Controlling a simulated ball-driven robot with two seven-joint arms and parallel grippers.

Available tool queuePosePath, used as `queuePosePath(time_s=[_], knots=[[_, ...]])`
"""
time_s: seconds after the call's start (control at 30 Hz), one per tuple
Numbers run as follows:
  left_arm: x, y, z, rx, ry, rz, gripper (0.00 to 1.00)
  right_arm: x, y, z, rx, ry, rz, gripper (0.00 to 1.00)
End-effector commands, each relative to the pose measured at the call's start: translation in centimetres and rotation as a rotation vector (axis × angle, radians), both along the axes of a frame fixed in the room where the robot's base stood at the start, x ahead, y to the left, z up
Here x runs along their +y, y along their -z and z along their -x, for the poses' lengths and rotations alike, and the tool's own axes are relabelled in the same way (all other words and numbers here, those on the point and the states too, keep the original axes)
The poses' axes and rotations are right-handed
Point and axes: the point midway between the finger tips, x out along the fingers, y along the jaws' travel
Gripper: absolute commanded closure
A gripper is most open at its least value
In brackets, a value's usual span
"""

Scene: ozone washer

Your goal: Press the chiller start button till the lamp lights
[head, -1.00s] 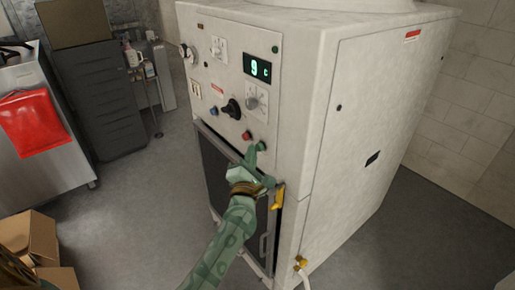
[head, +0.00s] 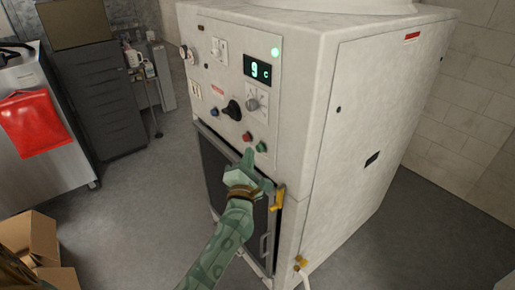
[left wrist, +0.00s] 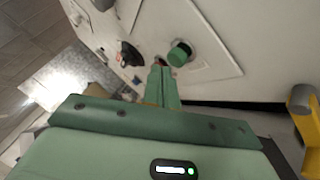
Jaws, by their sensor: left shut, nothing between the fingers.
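The white chiller cabinet (head: 365,120) has a control panel on its front. The green button (head: 262,147) sits low on the panel, right of a red button (head: 247,136). The green button also shows in the left wrist view (left wrist: 180,53). The lamp (head: 275,52) at the panel's upper right glows bright green. My left gripper (head: 248,157) is shut and empty, its tips just below and left of the green button with a gap between them. In the left wrist view its fingertips (left wrist: 162,72) partly hide the red button. My right gripper is not in view.
A yellow handle (head: 278,198) juts out right of my left gripper. Cardboard boxes (head: 40,245) stand at lower left. Floor between is clear.

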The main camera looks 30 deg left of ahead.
Motion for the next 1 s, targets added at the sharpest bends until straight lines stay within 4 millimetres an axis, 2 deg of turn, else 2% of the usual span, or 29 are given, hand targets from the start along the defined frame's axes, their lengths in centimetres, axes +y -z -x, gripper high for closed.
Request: queuePosePath(time_s=[0.37,0.8,1.0], knots=[[0.2,0.0,0.3,0.0,0.0,0.0,1.0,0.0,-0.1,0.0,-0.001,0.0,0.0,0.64],[1.7,-0.1,4.1,0.001,-0.001,-0.001,1.0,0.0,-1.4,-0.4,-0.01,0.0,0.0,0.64],[2.0,0.0,4.8,-0.001,-0.001,0.001,1.0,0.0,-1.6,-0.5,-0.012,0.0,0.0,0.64]])
